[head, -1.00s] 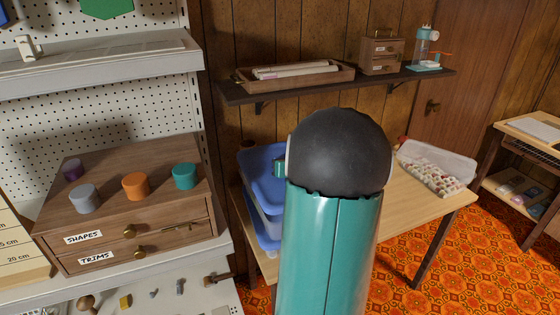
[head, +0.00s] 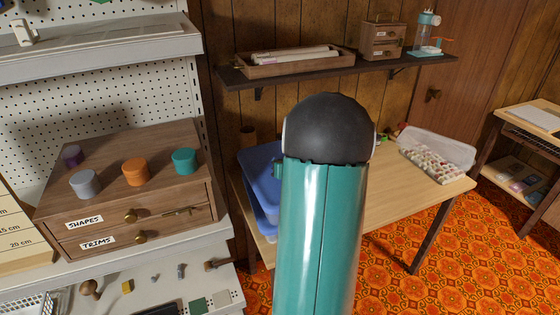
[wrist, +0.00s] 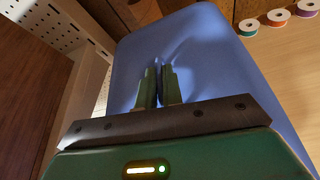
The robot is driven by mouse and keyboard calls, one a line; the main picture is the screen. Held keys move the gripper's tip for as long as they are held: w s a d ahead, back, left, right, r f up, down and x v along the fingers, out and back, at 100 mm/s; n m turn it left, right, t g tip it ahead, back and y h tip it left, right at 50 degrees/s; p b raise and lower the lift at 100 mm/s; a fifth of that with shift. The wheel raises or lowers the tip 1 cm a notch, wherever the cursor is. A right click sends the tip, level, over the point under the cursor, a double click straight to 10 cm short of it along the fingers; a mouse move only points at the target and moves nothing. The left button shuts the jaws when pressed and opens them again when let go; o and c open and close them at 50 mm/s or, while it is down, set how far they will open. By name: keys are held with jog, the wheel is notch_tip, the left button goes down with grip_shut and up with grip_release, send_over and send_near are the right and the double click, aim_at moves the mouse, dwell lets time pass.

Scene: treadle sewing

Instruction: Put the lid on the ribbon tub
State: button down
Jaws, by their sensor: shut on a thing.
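My gripper (wrist: 160,88) is shut on the blue lid (wrist: 215,70), its two fingers close together on a raised part in the lid's middle. The lid fills much of the wrist view and hides what lies under it. In the head view the lid (head: 258,165) shows left of my arm, at the near left end of the wooden table. Blue surfaces below it (head: 264,218) look like the ribbon tub, partly covered by my arm. I cannot tell whether lid and tub touch. My fingertips are hidden in the head view.
A clear box of small spools (head: 438,158) stands on the table (head: 400,205) at right. Several ribbon spools (wrist: 278,17) show in the wrist view. A drawer chest (head: 100,170) with coloured pots stands left, and a wall shelf (head: 340,68) hangs above the table.

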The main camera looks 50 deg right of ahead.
jog(key=c, duration=1.5)
grip_release()
jog(key=v, duration=1.3)
jog(key=shift+s+a+r, duration=0.1)
jog(key=shift+s+r, duration=0.05)
jog(key=shift+s, duration=0.2)
